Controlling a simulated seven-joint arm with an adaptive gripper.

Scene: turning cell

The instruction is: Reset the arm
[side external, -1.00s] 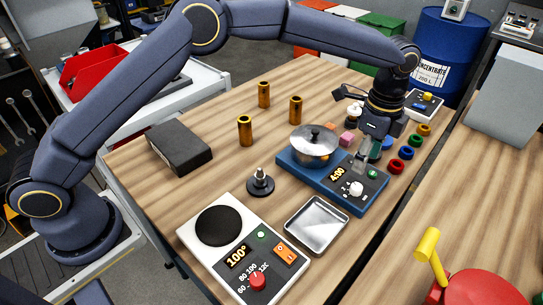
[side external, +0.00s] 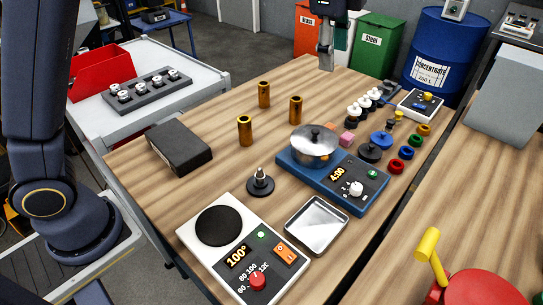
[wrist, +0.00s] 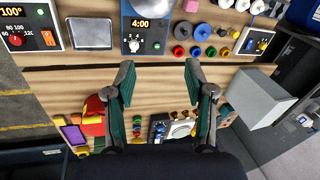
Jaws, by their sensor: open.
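My gripper (side external: 326,62) hangs high at the top of the side view, in front of the red and green bins, well above the table (side external: 215,105). In the wrist view my gripper (wrist: 158,76) has its two green-padded fingers spread wide with nothing between them. The blue timer unit (side external: 350,192), reading 4:00, stands on the table with a silver lidded pot (side external: 314,148) on it; the gripper is clear of both.
Three brass cylinders (side external: 245,130), a black block (side external: 179,149), a white hotplate (side external: 232,278) and a metal tray (side external: 317,225) stand on the table. Coloured rings (side external: 407,153) line its right side. A blue drum (side external: 437,50) stands behind.

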